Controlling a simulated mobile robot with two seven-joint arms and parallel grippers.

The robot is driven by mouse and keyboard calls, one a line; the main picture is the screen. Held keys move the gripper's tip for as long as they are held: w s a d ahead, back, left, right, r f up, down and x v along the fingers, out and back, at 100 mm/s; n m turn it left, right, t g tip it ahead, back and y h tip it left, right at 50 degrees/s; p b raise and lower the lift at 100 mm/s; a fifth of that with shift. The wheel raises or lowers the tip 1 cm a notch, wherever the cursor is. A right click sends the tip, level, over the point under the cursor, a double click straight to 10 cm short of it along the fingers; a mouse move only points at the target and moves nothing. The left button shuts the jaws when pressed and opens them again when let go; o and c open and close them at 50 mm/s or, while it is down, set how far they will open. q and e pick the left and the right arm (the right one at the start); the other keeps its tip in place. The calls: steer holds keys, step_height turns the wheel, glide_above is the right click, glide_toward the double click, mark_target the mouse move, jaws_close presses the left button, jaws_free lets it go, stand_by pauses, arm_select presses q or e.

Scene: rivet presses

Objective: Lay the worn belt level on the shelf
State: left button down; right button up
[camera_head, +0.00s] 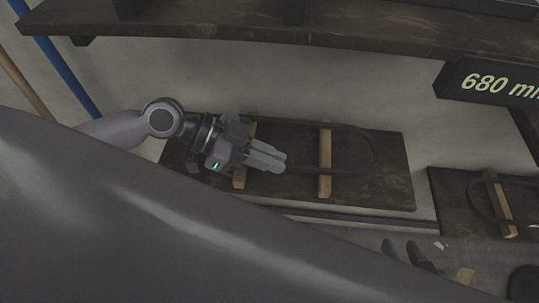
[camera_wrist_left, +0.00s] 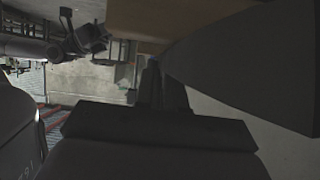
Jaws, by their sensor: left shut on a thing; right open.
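The belt (camera_head: 372,150) is a thin dark loop over the dark wooden shelf (camera_head: 395,185) in the head view. Its left end runs to my left gripper (camera_head: 282,163), which is shut on it above the shelf's left half. The belt reaches right past a pale wooden strip (camera_head: 325,178); I cannot tell whether it touches the strip. In the left wrist view the fingers (camera_wrist_left: 163,85) are dark, and the belt is hard to make out. Two dark spread fingertips of my right gripper (camera_head: 406,252) show below the shelf, apart from the belt; the rest is hidden.
A second pale strip (camera_head: 239,178) lies under my left gripper. Another board (camera_head: 450,190) at the right carries a similar dark loop (camera_head: 474,208). A dark upper shelf (camera_head: 220,30) and a "680" sign (camera_head: 490,84) hang above. My grey arm covers the lower left.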

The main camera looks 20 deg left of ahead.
arm_select(q)
steer(key=c, duration=1.1)
jaws_free()
steer(key=shift+c, duration=0.2)
arm_select(e)
steer(key=shift+f, duration=0.1)
arm_select(q)
steer(key=v, duration=0.5)
steer(key=shift+a+r, duration=0.1)
steer(key=shift+a, duration=0.2)
steer(key=shift+v, duration=0.75)
arm_select(e)
steer(key=shift+s+d+f, duration=0.15)
steer(key=shift+s+f, duration=0.1)
steer(key=shift+f, duration=0.05)
arm_select(q)
steer(key=shift+r, duration=0.1)
arm_select(e)
steer(key=shift+w+r, duration=0.2)
steer(key=shift+r, duration=0.1)
